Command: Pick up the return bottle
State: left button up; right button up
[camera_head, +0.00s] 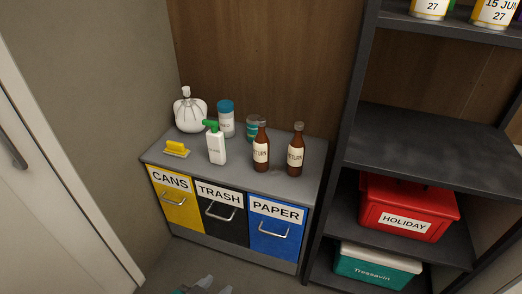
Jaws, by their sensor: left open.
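Two brown bottles with cream labels stand upright on top of the low grey cabinet (200,167). One return bottle (261,150) is left of the other return bottle (295,153), with a small gap between them. Both labels seem to read "RETURN", though the letters are small. My left gripper (215,286) shows only at the bottom edge, low in front of the cabinet. It is open, apart from the bottles and well below them. My right gripper is not in view.
A dark shelf (425,142) stands close on the right, holding a red box (405,205).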

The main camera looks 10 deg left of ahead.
aim_at(261, 144)
jog(key=u, duration=2.3)
jog(key=l+u, duration=0.2)
jog(key=l, duration=0.2)
jog(key=k+l+u, duration=0.15)
jog(key=l, duration=0.2)
